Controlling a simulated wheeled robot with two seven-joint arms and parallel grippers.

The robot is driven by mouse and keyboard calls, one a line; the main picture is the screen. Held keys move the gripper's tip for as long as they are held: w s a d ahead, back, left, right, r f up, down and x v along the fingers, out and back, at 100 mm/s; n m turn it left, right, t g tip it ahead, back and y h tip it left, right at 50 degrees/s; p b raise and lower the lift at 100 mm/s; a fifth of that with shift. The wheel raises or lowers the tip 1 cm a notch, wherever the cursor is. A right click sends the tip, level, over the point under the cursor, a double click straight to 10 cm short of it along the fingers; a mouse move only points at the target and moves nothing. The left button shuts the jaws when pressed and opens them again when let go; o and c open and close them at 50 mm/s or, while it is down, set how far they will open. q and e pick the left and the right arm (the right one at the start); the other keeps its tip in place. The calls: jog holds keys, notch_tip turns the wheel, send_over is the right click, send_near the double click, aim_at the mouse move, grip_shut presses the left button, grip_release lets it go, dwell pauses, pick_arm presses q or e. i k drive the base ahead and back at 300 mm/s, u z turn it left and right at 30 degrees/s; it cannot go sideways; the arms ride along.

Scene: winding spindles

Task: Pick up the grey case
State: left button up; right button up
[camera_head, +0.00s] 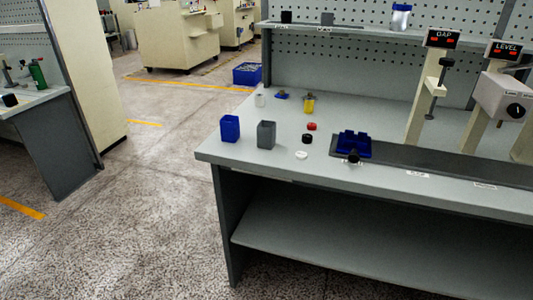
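A small grey case (266,135), an upright box shape, stands on the grey workbench (210,152) near its left front part. A blue case (230,128) of similar size stands just to its left, with a small gap between them. Neither of my grippers shows in the head view, so nothing is seen touching the grey case.
Small caps, red (311,126), black (307,138) and white (301,155), lie right of the grey case. A blue fixture (354,144) and upright gauge stands (425,95) stand further right. A yellow bottle (309,103) is behind. The floor in front is clear.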

aim_at(265, 138)
jog(key=z, duration=0.05)
jog(key=k, duration=0.75)
jog(key=u, duration=1.2)
jog(key=i, duration=1.7)
jog(key=z, duration=0.6)
